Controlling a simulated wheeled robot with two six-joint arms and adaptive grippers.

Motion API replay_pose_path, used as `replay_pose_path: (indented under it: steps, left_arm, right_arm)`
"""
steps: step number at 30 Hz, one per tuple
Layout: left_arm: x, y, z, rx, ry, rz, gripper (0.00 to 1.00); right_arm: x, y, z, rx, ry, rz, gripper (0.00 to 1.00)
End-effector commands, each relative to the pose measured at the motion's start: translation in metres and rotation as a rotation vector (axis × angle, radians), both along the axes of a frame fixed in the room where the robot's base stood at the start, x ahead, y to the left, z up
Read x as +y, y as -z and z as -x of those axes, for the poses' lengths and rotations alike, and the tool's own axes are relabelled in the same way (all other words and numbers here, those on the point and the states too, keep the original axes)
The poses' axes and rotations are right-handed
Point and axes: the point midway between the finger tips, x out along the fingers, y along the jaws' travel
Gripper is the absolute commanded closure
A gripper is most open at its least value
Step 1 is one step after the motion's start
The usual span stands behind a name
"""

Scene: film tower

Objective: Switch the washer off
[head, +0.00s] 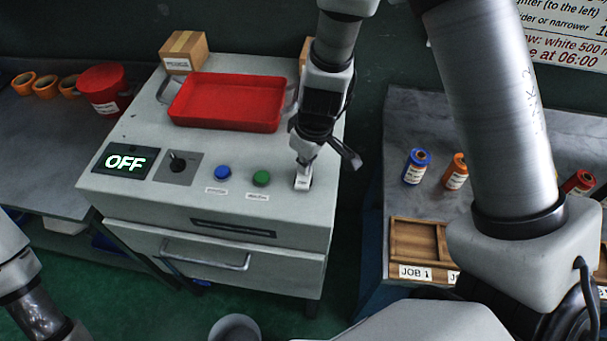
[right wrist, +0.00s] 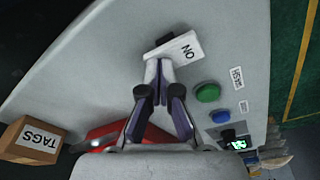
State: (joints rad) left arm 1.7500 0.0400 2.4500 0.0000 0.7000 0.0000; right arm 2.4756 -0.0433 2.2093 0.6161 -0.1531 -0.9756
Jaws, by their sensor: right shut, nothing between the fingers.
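The washer (head: 200,212) is a pale grey cabinet with a sloped top panel. Its dark display (head: 125,161) reads OFF in white letters. A small switch (head: 302,183) with a white plate sits at the right end of the panel. In the right wrist view the switch plate (right wrist: 187,48) carries a label that reads as ON turned upside down. My right gripper (head: 303,172) points down at this switch, shut and empty. In the right wrist view its fingertips (right wrist: 158,72) are at the plate's edge; I cannot tell whether they touch. My left gripper is out of view.
A black knob (head: 177,162), blue button (head: 222,172) and green button (head: 262,178) line the panel. A red tray (head: 228,103) and a cardboard box (head: 185,50) sit behind them. A bench with a wooden JOB 1 tray (head: 414,241) stands right.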

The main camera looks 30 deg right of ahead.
Motion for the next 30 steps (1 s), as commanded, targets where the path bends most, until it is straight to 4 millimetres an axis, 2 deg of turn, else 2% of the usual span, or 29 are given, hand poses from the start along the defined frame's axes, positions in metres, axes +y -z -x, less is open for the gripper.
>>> replay_pose_path:
  steps: [5,25,30]
  left_arm:
    - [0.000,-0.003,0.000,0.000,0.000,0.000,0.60]
    - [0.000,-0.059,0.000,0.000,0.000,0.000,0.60]
    - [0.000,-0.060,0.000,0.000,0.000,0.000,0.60]
  right_arm:
    - [0.000,-0.003,0.000,0.001,0.000,0.000,1.00]
    - [0.000,-0.068,0.000,0.000,-0.001,0.000,1.00]
    - [0.000,-0.070,0.000,0.001,-0.001,0.001,1.00]
